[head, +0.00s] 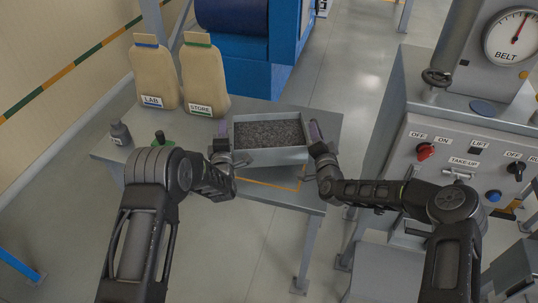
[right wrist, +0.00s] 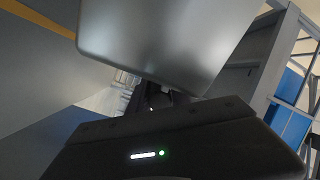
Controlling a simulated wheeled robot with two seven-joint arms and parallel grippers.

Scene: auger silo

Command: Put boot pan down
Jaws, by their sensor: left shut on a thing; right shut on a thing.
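The boot pan (head: 272,155) is a grey rectangular pan filled with dark grains. In the head view it is over the right part of the grey table (head: 120,150), above an orange outlined area; I cannot tell whether it touches the table. My left gripper (head: 225,145) is shut on the pan's left side. My right gripper (head: 316,142) is shut on its right side. In the right wrist view the pan's smooth grey wall (right wrist: 165,40) fills the top middle. The fingertips are mostly hidden there.
Two tan bags, labelled LAB (head: 154,75) and STORE (head: 203,75), stand at the table's back left. A dark bottle (head: 120,133) stands at the left edge. A control panel (head: 460,160) with knobs and a BELT gauge (head: 511,36) is at the right. A blue machine (head: 250,50) stands behind.

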